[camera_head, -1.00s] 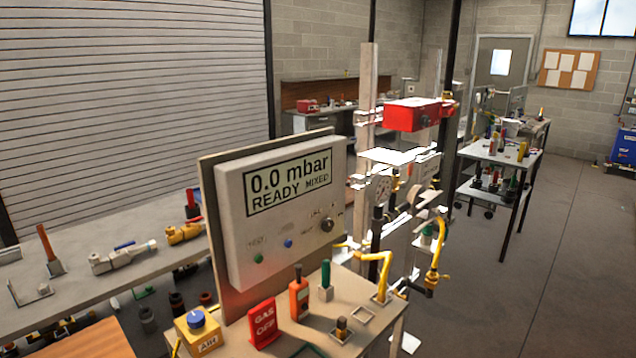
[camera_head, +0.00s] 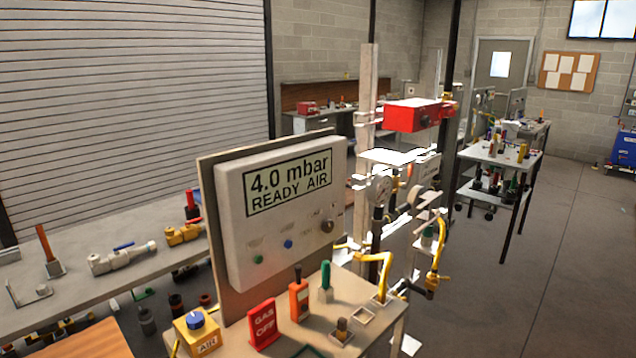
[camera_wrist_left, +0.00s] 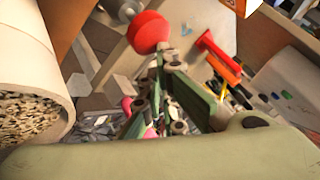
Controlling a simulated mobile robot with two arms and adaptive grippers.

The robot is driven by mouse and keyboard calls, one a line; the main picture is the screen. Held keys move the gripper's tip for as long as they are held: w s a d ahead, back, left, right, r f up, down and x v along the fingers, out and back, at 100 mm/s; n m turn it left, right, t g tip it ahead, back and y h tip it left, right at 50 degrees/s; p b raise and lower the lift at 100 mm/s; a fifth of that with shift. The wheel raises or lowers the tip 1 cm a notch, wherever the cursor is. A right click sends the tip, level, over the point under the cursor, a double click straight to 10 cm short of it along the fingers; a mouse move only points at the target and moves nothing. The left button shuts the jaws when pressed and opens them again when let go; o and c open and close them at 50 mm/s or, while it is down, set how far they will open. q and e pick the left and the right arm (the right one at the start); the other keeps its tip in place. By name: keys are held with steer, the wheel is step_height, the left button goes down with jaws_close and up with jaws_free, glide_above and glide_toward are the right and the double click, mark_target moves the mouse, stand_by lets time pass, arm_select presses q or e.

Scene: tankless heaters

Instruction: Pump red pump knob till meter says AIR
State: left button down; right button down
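The meter panel (camera_head: 287,210) stands in the head view, and its screen (camera_head: 288,182) reads "4.0 mbar READY AIR". A red round knob (camera_wrist_left: 148,32) shows at the top of the left wrist view; I cannot tell whether it is the pump knob. My left gripper (camera_wrist_left: 166,62) shows there with green finger parts, its tips just below the red knob in the picture. I cannot tell whether it touches the knob, or whether the fingers are open or shut. Neither gripper shows in the head view, and my right gripper is in no view.
A red "GAS OFF" sign (camera_head: 263,325), an orange handheld device (camera_head: 299,300) and a yellow "AIR" box (camera_head: 197,336) stand before the panel. A bench (camera_head: 75,290) with valves lies to the left. A cart (camera_head: 500,157) stands further back; the floor (camera_head: 570,250) at right is clear.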

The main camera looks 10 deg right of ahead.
arm_select(q)
steer(key=shift+r+p, duration=0.35)
steer(key=shift+r, duration=0.25)
step_height(320, 180, up, 6)
steer(key=p, duration=0.4)
steer(key=shift+p, duration=0.3)
stand_by(1.5)
